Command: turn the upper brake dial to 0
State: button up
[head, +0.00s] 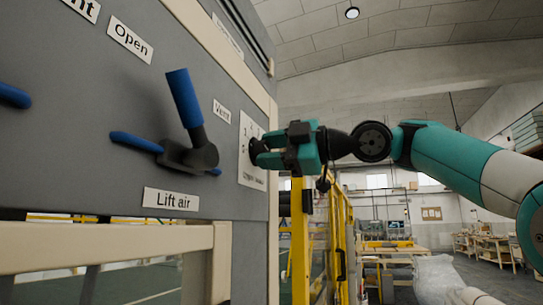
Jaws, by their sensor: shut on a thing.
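A white dial plate (245,173) with small markings is fixed near the right edge of the grey panel. A dark round dial (254,148) sticks out from it. My gripper (268,151), teal and black, reaches in from the right and its fingers are shut on the dial. The fingers cover part of the dial and the plate. The numbers and the dial's pointer are too small and too steeply angled to read, so I cannot tell its setting.
Left of the dial, a blue-handled lever (187,112) juts from the panel above the "Lift air" label (171,199). A blue bar (136,142) lies behind it. A yellow frame (300,240) stands below my gripper. Open floor and workbenches (383,258) lie further back.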

jog(key=n, duration=0.4)
jog(key=shift+s+n+b, duration=0.1)
jog(key=shift+n+b, duration=0.3)
dwell(0.4)
jog(key=o, duration=0.9)
